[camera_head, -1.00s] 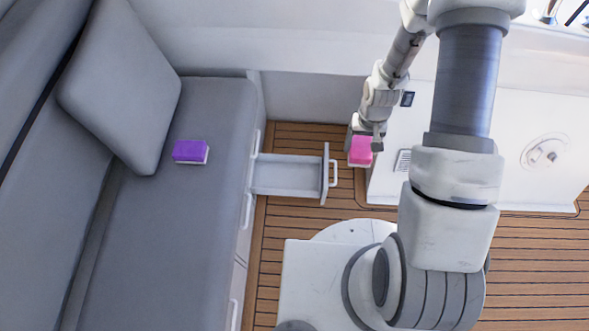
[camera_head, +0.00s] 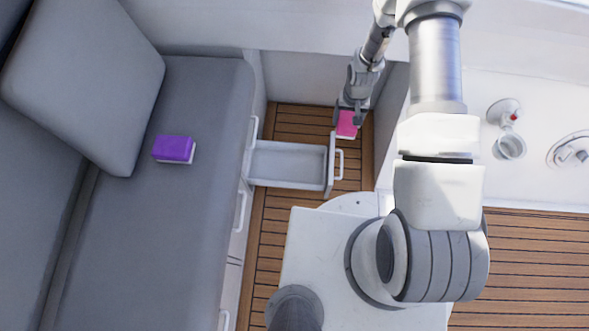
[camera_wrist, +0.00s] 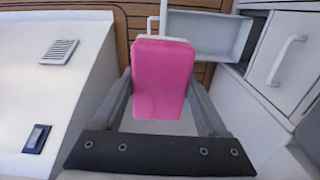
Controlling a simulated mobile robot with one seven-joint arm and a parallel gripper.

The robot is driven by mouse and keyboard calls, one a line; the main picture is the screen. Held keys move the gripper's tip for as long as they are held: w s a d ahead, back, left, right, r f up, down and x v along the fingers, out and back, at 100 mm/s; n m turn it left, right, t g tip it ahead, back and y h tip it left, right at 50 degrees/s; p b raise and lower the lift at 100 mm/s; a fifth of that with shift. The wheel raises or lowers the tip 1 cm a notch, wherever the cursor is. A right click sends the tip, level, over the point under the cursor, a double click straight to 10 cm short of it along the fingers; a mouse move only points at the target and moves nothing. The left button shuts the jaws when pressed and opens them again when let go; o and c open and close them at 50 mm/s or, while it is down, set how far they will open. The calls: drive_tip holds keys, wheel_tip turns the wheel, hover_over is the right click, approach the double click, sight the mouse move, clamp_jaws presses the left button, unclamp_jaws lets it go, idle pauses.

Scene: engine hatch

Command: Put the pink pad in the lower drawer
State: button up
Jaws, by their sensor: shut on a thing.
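The pink pad (camera_head: 346,125) is held in my gripper (camera_head: 352,108), just right of and behind the open drawer's front in the head view. The wrist view shows the pink pad (camera_wrist: 162,78) between the two fingers of my gripper (camera_wrist: 162,95), which is shut on it. The pulled-out drawer (camera_head: 288,163) extends from the seat base over the wooden floor and looks empty. In the wrist view the drawer (camera_wrist: 205,33) shows beyond the pad, partly hidden by it. The pad is apart from the drawer.
A purple pad (camera_head: 174,148) lies on the grey seat (camera_head: 150,230) near a cushion (camera_head: 90,80). More handles (camera_head: 239,212) line the seat base. A white counter (camera_head: 475,90) with fittings stands at right. Wooden floor (camera_head: 300,120) is clear behind the drawer.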

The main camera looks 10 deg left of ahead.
drive_tip(key=a+f+b, duration=0.3)
drive_tip(key=f+b, duration=0.1)
drive_tip(key=f, duration=0.6)
drive_tip(key=a+f+b, duration=0.3)
drive_tip(key=f+b, duration=0.1)
drive_tip(key=f, duration=0.7)
drive_tip(key=b, duration=0.6)
approach(307, 176)
drive_tip(key=f+b, duration=0.1)
drive_tip(key=b, duration=0.1)
drive_tip(key=shift+a+f+b, duration=0.1)
drive_tip(key=shift+f+b, duration=0.15)
drive_tip(key=shift+b, duration=0.05)
drive_tip(key=shift+f+b, duration=1.05)
drive_tip(key=shift+f, duration=1.2)
drive_tip(key=shift+f, duration=0.1)
drive_tip(key=shift+f, duration=0.1)
drive_tip(key=o, duration=1.5)
